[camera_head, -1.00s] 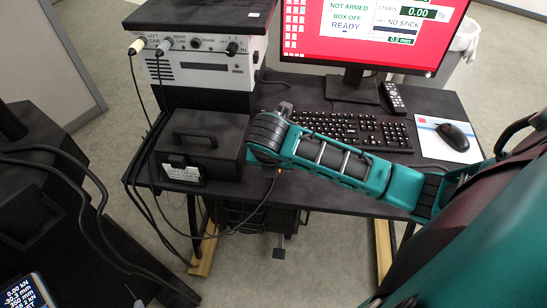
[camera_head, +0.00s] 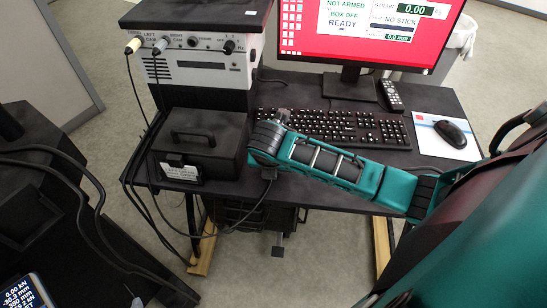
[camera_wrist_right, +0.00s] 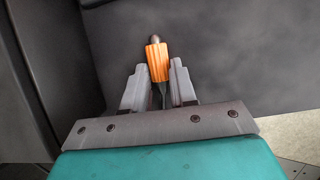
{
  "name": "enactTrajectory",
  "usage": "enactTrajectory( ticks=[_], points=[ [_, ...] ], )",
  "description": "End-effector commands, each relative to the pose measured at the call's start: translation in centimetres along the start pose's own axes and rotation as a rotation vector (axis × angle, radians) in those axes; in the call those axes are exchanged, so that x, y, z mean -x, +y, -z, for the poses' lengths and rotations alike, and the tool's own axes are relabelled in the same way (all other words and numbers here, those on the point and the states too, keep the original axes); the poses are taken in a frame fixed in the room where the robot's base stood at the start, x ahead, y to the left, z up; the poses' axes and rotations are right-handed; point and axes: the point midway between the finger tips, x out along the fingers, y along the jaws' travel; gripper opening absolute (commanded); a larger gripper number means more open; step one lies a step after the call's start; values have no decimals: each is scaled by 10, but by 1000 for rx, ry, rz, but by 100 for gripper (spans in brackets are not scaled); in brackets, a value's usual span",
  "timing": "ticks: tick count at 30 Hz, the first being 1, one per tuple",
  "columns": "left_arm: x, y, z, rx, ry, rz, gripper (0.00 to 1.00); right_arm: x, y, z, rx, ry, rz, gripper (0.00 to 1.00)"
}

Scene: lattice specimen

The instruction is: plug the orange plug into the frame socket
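The orange plug (camera_wrist_right: 156,56) is between the grey fingertips of my right gripper (camera_wrist_right: 158,70) in the right wrist view, its dark tip pointing away. The fingers close on its sides, and its dark cable runs back between them. In the head view my right arm reaches in from the right to the desk's front edge, beside the black box. The gripper and plug are hidden there under the wrist; a cable (camera_head: 262,196) hangs from that spot. I cannot pick out the frame socket in either view. My left gripper is not in view.
A black handled box (camera_head: 203,142) and a grey control unit (camera_head: 200,68) with plugged cables stand on the black desk (camera_head: 310,184). Dark machinery (camera_head: 45,150) with cables stands left.

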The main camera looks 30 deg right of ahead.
Motion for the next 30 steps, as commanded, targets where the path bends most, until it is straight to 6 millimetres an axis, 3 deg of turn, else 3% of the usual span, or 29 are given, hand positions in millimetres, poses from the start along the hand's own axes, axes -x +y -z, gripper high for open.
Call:
enactTrajectory(
  ticks=[8,30],
  points=[
    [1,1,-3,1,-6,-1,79,0,0,0,0,0,0,0],
    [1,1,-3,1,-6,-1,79,33,0,-15,0,-1,-1,0]
  ],
)
